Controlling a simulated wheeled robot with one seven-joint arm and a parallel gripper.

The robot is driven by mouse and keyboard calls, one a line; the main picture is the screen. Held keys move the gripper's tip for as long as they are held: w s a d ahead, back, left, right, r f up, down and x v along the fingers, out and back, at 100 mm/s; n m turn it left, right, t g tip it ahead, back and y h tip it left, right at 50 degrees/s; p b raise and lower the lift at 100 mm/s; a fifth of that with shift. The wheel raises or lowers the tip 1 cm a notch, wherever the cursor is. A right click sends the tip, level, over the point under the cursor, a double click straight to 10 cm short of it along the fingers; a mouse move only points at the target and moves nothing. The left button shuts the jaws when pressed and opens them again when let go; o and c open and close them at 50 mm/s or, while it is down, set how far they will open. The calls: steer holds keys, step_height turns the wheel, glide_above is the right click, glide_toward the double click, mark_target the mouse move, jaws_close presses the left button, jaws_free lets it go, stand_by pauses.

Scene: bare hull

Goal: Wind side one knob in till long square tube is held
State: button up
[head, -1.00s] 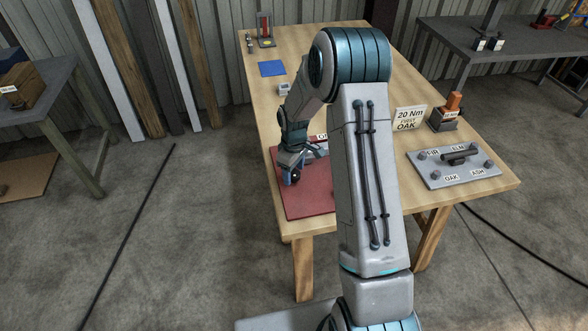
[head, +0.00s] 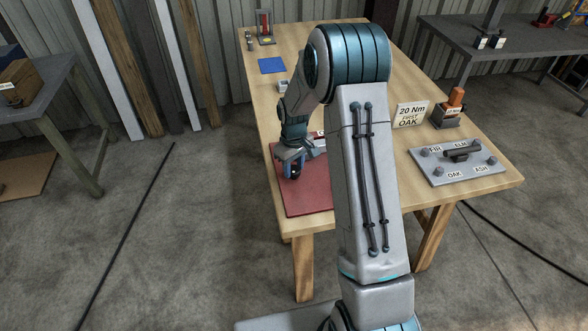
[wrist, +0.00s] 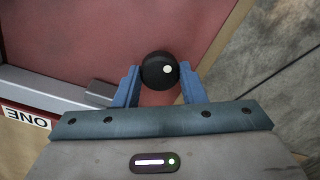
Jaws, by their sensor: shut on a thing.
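The black round knob (wrist: 154,70) with a white dot sits between the two blue fingers of my gripper (wrist: 159,76) in the wrist view. The gripper is shut on it. A pale grey bar (wrist: 45,92) runs in from the left beside a label reading ONE (wrist: 26,117). I cannot tell whether this bar is the long square tube. In the head view my gripper (head: 293,167) is low over the red mat (head: 304,202) at the near left of the table. The knob is hidden there, and my arm covers part of the mat.
On the wooden table (head: 290,105) stand a "20 Nm FIRST OAK" sign (head: 411,114), a grey plate (head: 430,176) with wood-name labels and a dark handle, and a blue square (head: 272,66). A grey bench (head: 440,45) is at right.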

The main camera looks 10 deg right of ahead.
steer(key=m+b, duration=0.2)
steer(key=m, duration=0.2)
steer(key=shift+f+m, duration=0.1)
steer(key=shift+m, duration=0.2)
steer(key=m+b, duration=0.1)
steer(key=m, duration=0.3)
steer(key=shift+m+b, duration=0.3)
steer(key=shift+b, duration=0.1)
steer(key=m, duration=0.4)
steer(key=shift+m, duration=0.3)
steer(key=m, duration=0.5)
steer(key=shift+r, duration=0.2)
steer(key=m+p, duration=0.2)
steer(key=m, duration=0.3)
steer(key=shift+m, duration=0.4)
steer(key=m+p, duration=0.2)
steer(key=m, duration=0.2)
steer(key=shift+r+p, duration=0.1)
steer(key=shift+p, duration=0.2)
steer(key=m+p, duration=0.3)
steer(key=m, duration=0.3)
steer(key=shift+m+p, duration=1.4)
steer(key=shift+m, duration=0.8)
